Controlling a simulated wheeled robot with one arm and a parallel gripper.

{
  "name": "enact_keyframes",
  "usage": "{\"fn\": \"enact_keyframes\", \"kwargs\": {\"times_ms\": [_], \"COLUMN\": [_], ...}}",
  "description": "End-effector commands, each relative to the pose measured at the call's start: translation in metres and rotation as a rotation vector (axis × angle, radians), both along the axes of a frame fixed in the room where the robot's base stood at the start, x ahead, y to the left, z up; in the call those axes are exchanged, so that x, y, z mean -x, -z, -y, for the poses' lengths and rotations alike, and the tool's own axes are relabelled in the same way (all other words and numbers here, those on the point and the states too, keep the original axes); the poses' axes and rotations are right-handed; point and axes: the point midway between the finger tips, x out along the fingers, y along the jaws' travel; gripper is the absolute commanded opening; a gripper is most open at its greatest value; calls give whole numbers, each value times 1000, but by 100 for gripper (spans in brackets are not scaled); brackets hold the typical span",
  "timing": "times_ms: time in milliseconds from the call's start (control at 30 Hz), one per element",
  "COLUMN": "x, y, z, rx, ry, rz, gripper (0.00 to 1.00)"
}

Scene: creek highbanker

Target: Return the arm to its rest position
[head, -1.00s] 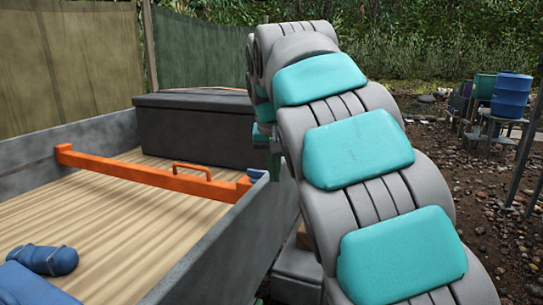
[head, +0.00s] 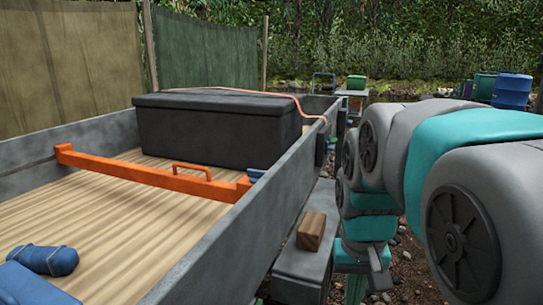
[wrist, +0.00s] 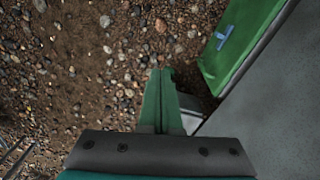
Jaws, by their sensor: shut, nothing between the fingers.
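My gripper (wrist: 161,98) shows in the wrist view with its two green fingers together and nothing between them. It points down over brown gravel ground (wrist: 105,60). In the head view my grey and teal arm is bent at the right side, with its end hanging down outside the trailer wall. The fingertips are not clear in the head view.
The trailer (head: 235,240) stands left of my arm, with an orange bar (head: 140,174) across it and a black box (head: 215,130) inside. A wooden block (head: 311,230) sits on a grey ledge outside its wall. The wrist view shows a green panel (wrist: 235,45) close by.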

Motion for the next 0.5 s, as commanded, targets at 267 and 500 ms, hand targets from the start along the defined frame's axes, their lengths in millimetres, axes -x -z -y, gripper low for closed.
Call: {"fn": "enact_keyframes", "kwargs": {"times_ms": [267, 500], "x": [110, 166], "y": [69, 105], "z": [10, 10], "rx": [-24, -35], "ry": [-60, -113], "rz": [-132, -193], "gripper": [0, 0]}}
